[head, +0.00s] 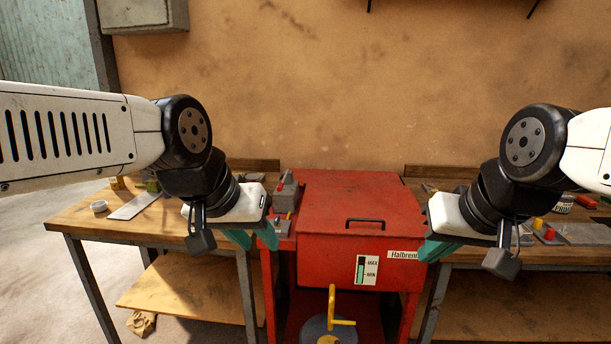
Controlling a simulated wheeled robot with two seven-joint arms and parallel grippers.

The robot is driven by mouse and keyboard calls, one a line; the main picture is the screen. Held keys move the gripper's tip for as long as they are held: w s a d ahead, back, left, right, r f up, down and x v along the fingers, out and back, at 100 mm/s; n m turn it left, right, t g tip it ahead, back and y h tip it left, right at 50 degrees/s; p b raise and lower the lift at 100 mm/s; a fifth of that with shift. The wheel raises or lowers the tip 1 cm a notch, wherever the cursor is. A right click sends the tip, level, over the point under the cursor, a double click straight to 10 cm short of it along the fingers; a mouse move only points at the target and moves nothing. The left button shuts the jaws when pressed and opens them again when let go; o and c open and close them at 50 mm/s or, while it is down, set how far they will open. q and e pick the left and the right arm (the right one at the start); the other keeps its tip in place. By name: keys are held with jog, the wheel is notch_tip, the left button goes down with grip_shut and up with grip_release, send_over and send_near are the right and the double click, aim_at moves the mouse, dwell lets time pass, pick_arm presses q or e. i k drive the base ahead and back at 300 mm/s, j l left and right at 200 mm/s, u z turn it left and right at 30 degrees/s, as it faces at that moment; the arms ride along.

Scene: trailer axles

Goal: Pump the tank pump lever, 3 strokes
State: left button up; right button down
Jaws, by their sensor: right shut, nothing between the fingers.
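A yellow lever (332,302) with a short sideways bar stands at the bottom centre of the head view, on a blue-grey round tank (315,330) under a red cabinet (350,215). The tank's lower part is cut off by the picture edge. My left gripper (253,238) points down, open with its teal fingers apart, in front of the cabinet's left side, above and left of the lever. My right gripper (437,248) is shut and empty by the cabinet's right side, above and right of the lever. Neither gripper touches the lever.
The cabinet has a black lid handle (365,221) and a MAX/MIN gauge (367,270). A wooden bench (85,212) with small items stands left, another bench (480,300) right. A grey device with a red part (286,190) sits at the cabinet's left. Space before the cabinet looks clear.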

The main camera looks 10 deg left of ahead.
aim_at(280, 186)
jog(key=i+j+z, duration=0.1)
jog(key=i+j, duration=0.25)
jog(key=j, duration=0.3)
jog(key=i+j+z, duration=0.15)
jog(key=j, duration=0.2)
jog(key=i+j, duration=0.15)
jog(key=j, duration=0.15)
jog(key=i+j+z, duration=0.15)
jog(key=j, duration=0.2)
jog(key=i+j, duration=0.15)
jog(key=j, duration=0.25)
jog(key=k, duration=0.5)
jog(key=i, duration=0.5)
jog(key=z, duration=0.05)
